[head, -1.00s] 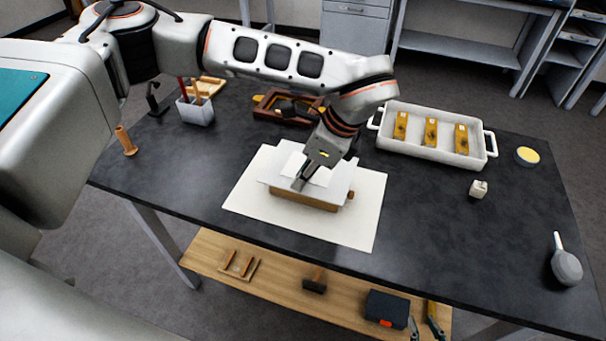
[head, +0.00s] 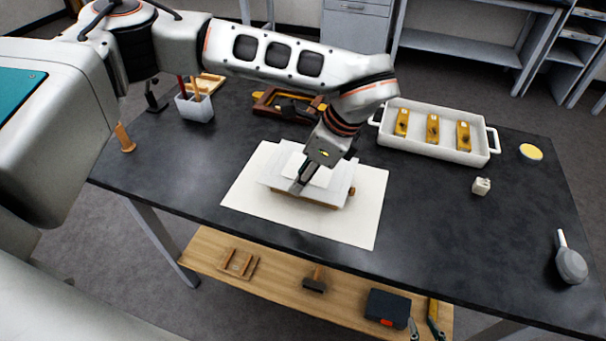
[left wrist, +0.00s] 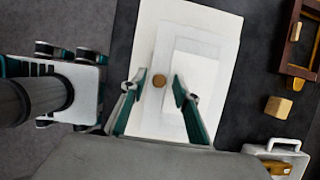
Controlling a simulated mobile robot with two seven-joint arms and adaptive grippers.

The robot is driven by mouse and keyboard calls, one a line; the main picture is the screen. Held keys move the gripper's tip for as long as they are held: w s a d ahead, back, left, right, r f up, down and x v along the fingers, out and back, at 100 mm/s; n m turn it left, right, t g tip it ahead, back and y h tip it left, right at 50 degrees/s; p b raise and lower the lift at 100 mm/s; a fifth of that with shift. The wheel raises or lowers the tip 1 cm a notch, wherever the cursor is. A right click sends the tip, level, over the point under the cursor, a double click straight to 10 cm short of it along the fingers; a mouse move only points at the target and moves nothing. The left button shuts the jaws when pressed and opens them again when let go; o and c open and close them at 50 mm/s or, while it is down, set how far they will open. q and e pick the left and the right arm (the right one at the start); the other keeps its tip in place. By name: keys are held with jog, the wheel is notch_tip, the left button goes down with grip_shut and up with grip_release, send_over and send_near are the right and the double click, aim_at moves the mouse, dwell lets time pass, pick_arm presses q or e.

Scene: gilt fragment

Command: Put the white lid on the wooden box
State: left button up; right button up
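The white lid (head: 283,178) lies over the wooden box (head: 318,203) on a white sheet. The lid also shows in the left wrist view (left wrist: 232,50). A strip of the box's brown side shows below the lid's front edge. I cannot tell whether the lid sits flush. My left gripper (head: 298,188), on the arm from the left, is down at the lid. In the left wrist view, its fingers (left wrist: 159,82) stand apart on either side of a round brown knob (left wrist: 159,80), with gaps visible. The knob is hidden in the head view. No right gripper shows.
The white sheet (head: 365,220) lies on the dark table (head: 440,230). Behind are a wooden frame (head: 262,105) and a white tray (head: 408,143) holding yellow pieces. A white cup (head: 195,108) stands back left, a small white block (head: 481,186) at right.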

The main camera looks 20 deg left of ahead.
pick_arm(q)
jog(key=shift+r, duration=0.1)
jog(key=shift+r+p, duration=0.25)
jog(key=shift+p, duration=0.15)
jog(key=shift+r+p, duration=0.4)
jog(key=shift+p, duration=0.05)
jog(key=b+v, duration=0.2)
jog(key=v, duration=0.9)
jog(key=shift+d+r, duration=0.25)
jog(key=shift+r, duration=0.05)
jog(key=shift+s, duration=0.1)
